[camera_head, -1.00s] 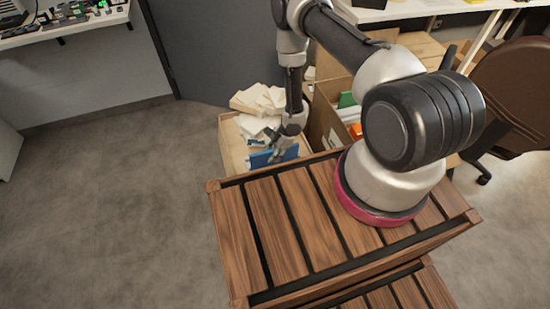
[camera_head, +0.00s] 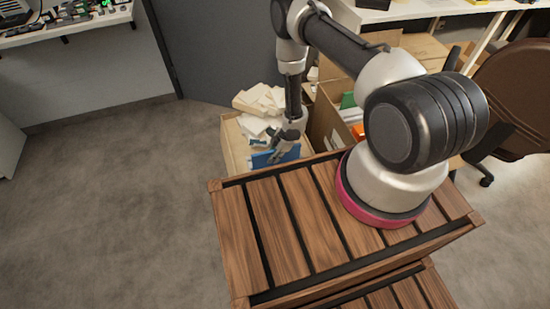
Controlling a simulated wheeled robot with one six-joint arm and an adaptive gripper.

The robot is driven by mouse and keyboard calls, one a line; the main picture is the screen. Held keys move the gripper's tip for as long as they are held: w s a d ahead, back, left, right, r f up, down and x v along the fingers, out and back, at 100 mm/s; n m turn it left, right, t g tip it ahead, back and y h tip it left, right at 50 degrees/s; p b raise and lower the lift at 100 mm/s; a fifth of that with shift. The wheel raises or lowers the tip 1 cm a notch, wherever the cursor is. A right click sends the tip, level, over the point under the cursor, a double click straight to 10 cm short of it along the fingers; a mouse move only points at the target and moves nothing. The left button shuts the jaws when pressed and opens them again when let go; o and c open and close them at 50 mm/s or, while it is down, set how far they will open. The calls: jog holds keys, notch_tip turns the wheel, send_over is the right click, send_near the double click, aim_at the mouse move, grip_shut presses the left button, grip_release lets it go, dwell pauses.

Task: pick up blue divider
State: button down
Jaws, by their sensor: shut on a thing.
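The blue divider (camera_head: 263,159) is a flat blue piece at the near side of an open carton (camera_head: 231,150), beyond the far edge of my wooden top. My gripper (camera_head: 281,150) points down at the divider's upper right part and is shut on it. The fingertips are small and dark in this view. The divider's lower part is hidden behind the wooden edge, so I cannot tell whether it touches the carton.
White papers or packets (camera_head: 262,101) are heaped in the carton behind my gripper. A second open carton (camera_head: 325,118) with green and orange items stands to the right. A brown chair (camera_head: 515,85) is at the far right. The floor at left (camera_head: 110,200) is clear.

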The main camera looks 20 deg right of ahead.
notch_tip(320, 180, up, 18)
dwell(0.4)
